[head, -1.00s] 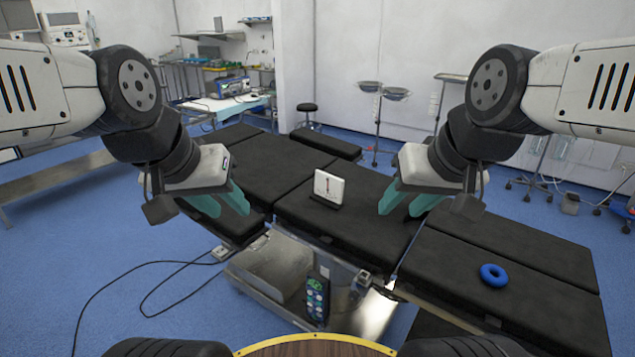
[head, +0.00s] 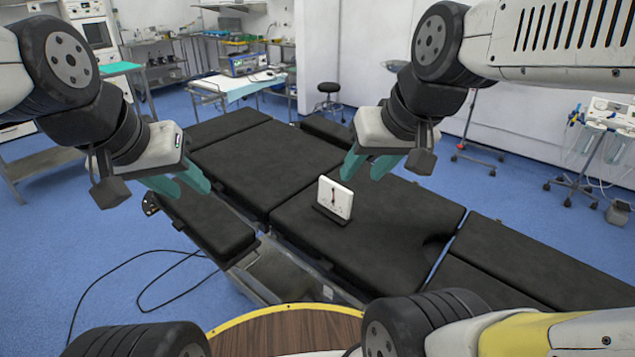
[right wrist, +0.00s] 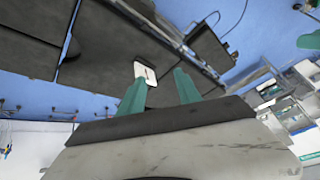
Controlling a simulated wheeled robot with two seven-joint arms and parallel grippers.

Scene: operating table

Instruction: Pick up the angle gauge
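The angle gauge (head: 334,199) is a white square plate with a dark needle, upright in a black base on the black operating table (head: 290,228). In the right wrist view the gauge (right wrist: 145,73) shows beyond the fingertips, between them and nearer the left one. My right gripper (head: 364,165) is open and empty, above and behind the gauge, a little to its right in the head view; its teal fingers are apart from the gauge. My left gripper (head: 188,186) is open and empty at the left, over the table's left section.
A side table with a blue cloth (head: 236,86) and a stool (head: 328,98) stand at the back. A wheeled stand (head: 600,150) is at the right. The table top around the gauge is clear. A dark cable lies on the floor at left.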

